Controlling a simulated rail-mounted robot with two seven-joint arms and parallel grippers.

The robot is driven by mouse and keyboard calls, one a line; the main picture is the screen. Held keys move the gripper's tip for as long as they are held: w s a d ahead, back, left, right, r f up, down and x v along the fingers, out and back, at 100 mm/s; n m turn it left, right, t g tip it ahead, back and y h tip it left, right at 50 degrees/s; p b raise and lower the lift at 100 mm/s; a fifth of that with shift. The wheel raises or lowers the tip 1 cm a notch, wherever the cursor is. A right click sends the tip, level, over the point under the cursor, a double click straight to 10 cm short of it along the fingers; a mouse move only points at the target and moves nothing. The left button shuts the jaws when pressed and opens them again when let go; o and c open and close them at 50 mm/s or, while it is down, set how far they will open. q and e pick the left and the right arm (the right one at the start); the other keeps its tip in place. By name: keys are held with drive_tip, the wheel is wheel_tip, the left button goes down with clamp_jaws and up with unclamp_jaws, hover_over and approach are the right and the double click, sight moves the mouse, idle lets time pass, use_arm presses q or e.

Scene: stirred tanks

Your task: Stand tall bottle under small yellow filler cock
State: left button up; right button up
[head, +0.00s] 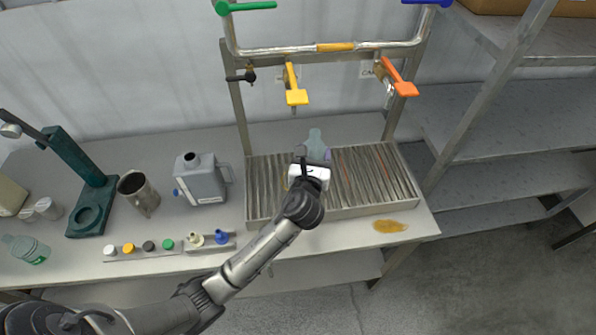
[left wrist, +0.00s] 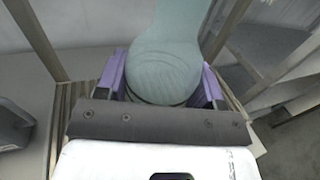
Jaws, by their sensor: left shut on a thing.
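The tall bottle (head: 315,142), pale green and translucent, stands over the slatted drip tray (head: 372,172) in the head view, neck up. My left gripper (head: 312,158) is shut on it from the front. In the left wrist view the bottle (left wrist: 165,62) sits between the purple fingers of the gripper (left wrist: 165,85). Its lower part is hidden, so I cannot tell whether it touches the slats. The yellow filler cock (head: 295,92) hangs from the pipe frame, a little left of the bottle in the head view. My right gripper is not in view.
A black cock (head: 242,76) and an orange cock (head: 397,80) flank the yellow one. Left of the tray stand a grey jug (head: 203,183), a metal cup (head: 140,193) and a row of caps (head: 150,246). An amber spill (head: 389,226) lies at the front right.

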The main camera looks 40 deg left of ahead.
use_arm(q)
drive_tip(key=w+a+f+b, duration=0.2)
drive_tip(key=w+a+f, duration=0.2)
drive_tip(key=a+f, duration=0.6)
drive_tip(key=shift+w+f+b, duration=0.3)
drive_tip(key=shift+f+b, duration=0.05)
drive_tip(key=shift+f, duration=0.05)
drive_tip(key=shift+f, duration=0.15)
drive_tip(key=o, duration=1.1)
drive_tip(key=shift+o, duration=0.2)
